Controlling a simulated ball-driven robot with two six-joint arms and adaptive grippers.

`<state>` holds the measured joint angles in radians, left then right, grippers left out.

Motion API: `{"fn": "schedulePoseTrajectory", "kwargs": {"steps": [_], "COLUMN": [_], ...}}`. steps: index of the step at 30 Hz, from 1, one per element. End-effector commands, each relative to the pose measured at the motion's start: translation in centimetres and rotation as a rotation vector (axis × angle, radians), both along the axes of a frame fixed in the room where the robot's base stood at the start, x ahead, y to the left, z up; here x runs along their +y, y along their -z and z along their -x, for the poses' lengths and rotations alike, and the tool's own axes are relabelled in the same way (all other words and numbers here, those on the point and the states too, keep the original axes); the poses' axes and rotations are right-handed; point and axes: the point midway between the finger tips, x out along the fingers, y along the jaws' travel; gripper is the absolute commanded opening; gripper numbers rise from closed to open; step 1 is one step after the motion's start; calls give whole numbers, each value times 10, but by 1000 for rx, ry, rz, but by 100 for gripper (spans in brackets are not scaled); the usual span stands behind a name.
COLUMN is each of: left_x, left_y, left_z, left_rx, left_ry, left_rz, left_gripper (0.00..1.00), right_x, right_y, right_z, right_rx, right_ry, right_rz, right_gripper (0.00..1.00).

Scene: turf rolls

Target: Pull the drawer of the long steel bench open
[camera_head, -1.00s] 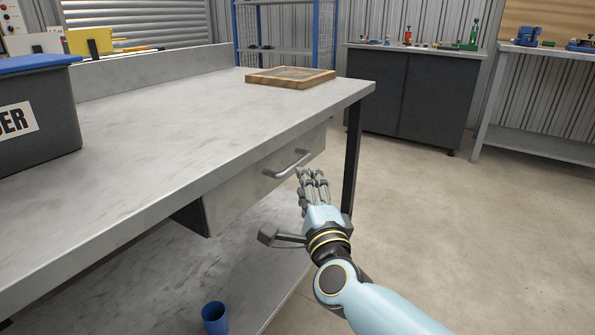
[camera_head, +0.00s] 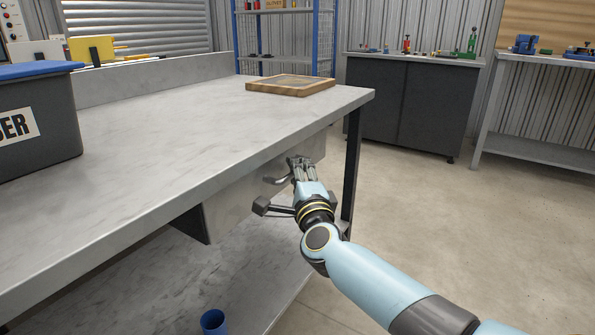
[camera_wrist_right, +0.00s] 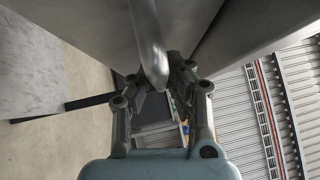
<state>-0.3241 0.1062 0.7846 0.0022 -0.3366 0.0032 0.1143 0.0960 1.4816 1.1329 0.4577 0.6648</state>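The long steel bench (camera_head: 190,130) runs from the left front to the middle of the head view. Its grey drawer (camera_head: 232,203) hangs under the top, its front looking flush and closed. The bar handle (camera_head: 275,180) is on the drawer front, its right part hidden behind my right gripper (camera_head: 301,164). In the right wrist view the handle (camera_wrist_right: 148,40) reaches down between the two fingers of the right gripper (camera_wrist_right: 158,85). The fingers look open around the bar; firm contact cannot be made out. My left gripper is not in view.
A wooden-framed board (camera_head: 290,85) and a dark bin with a blue lid (camera_head: 35,125) stand on the bench top. A blue cup (camera_head: 214,322) is on the lower shelf. A dark bench leg (camera_head: 350,165) is just right of my gripper. Floor to the right is clear.

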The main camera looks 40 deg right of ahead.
Motion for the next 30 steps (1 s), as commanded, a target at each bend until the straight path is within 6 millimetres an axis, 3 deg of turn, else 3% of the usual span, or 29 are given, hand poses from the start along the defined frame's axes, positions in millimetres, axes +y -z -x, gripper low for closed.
{"fn": "schedulePoseTrajectory", "kwargs": {"steps": [3,20,26,30], "left_x": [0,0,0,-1], "left_y": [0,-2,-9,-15], "left_z": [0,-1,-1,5], "left_rx": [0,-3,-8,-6], "left_ry": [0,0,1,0], "left_rz": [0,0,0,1], "left_gripper": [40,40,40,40], "right_x": [0,-2,-13,-26], "right_y": [1,2,2,2], "right_z": [0,7,34,65], "right_rx": [1,6,8,10], "right_ry": [0,-2,-2,-2], "right_rz": [-2,-4,-2,-3], "right_gripper": [0,0,0,0]}}
